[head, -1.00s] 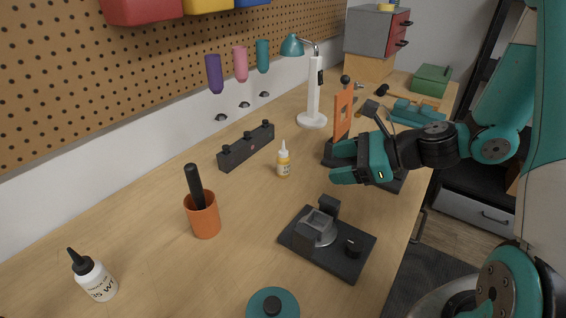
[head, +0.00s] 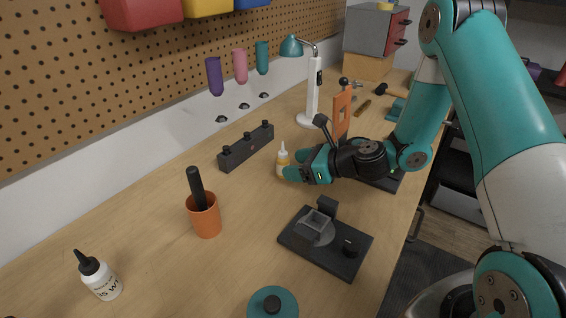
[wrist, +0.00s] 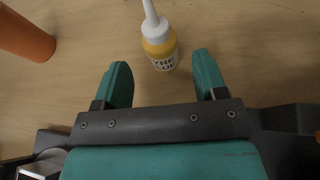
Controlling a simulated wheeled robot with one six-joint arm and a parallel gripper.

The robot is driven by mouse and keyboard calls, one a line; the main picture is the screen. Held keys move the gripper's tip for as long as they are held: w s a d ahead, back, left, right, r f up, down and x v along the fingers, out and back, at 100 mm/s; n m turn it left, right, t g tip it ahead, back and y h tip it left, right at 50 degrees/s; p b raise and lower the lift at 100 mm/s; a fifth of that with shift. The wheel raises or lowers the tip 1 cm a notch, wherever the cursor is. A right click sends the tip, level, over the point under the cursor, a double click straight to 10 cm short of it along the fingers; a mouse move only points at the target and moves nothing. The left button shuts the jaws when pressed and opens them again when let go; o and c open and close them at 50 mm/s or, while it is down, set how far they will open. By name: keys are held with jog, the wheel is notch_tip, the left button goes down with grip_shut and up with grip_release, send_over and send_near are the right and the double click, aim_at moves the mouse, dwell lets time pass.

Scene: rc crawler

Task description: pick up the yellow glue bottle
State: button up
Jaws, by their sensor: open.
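The yellow glue bottle (head: 282,159) stands on the wooden workbench, with a white nozzle on top. It also shows in the wrist view (wrist: 158,42), just ahead of the fingertips and between their lines. My gripper (head: 287,166) is at the bottle from the right in the head view, its teal fingers low over the bench. The lower part of the bottle is partly hidden by a finger in the head view.
An orange cup (head: 205,215) with a black handle stands nearer. A black rail block (head: 246,147) lies behind the bottle. A black fixture (head: 325,240) sits in front, and an orange upright stand (head: 342,113) is behind my gripper. A white bottle (head: 98,276) stands at left.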

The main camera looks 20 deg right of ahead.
aim_at(283, 164)
jog(key=p+x, duration=0.1)
jog(key=x, duration=0.3)
jog(key=shift+w, duration=0.25)
jog(key=c, duration=1.1)
jog(key=shift+o, duration=0.2)
